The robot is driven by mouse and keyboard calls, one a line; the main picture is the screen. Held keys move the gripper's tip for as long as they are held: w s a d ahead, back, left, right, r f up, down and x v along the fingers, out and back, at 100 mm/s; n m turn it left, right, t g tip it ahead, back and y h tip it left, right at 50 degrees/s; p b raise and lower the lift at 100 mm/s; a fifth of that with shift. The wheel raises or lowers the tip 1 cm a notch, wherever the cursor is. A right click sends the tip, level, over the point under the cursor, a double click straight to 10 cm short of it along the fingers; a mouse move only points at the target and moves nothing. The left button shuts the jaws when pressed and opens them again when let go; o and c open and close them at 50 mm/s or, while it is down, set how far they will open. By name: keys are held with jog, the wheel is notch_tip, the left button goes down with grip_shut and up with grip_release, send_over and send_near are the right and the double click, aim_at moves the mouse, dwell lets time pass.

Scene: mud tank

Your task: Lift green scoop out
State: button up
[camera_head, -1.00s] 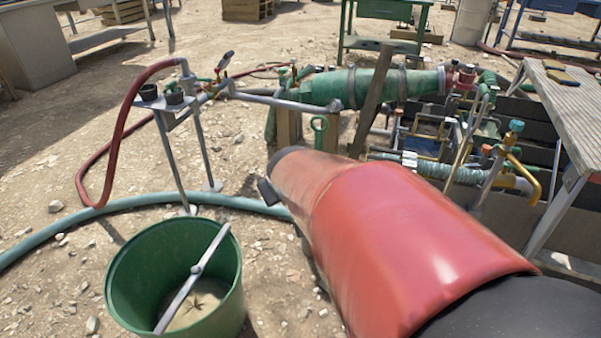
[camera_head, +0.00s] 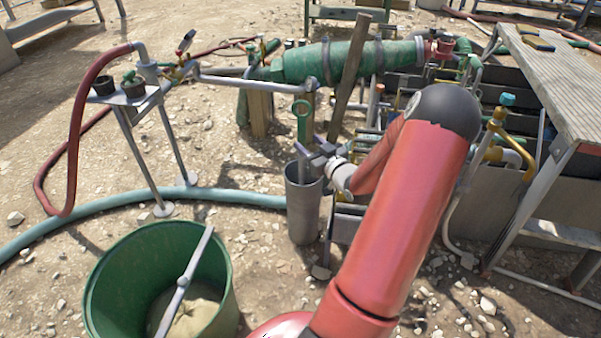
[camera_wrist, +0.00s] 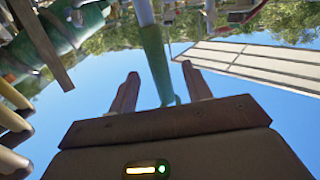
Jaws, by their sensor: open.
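The green scoop (camera_head: 302,112) shows a ring-shaped green handle end in the head view. It stands upright above a grey metal cylinder (camera_head: 303,212), and its lower part is hidden. My gripper (camera_head: 312,152) is at the scoop's handle just above the cylinder's rim. In the wrist view the scoop's green handle (camera_wrist: 154,55) with a grey shaft runs between the two spread fingers of my gripper (camera_wrist: 160,72). The fingers are open, with visible gaps on both sides of the handle.
A green tub (camera_head: 105,290) with a grey bar across it stands at the lower left. A small stand (camera_head: 128,96) with cups and a red hose is at the left. A wooden-topped table (camera_head: 555,80) is at the right. A wooden post (camera_head: 350,75) rises behind my gripper.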

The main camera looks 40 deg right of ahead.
jog(key=w, duration=0.6)
jog(key=shift+w+d+r+p, duration=0.15)
jog(key=shift+w+d+p, duration=0.2)
jog(key=shift+w+p, duration=0.05)
grip_shut()
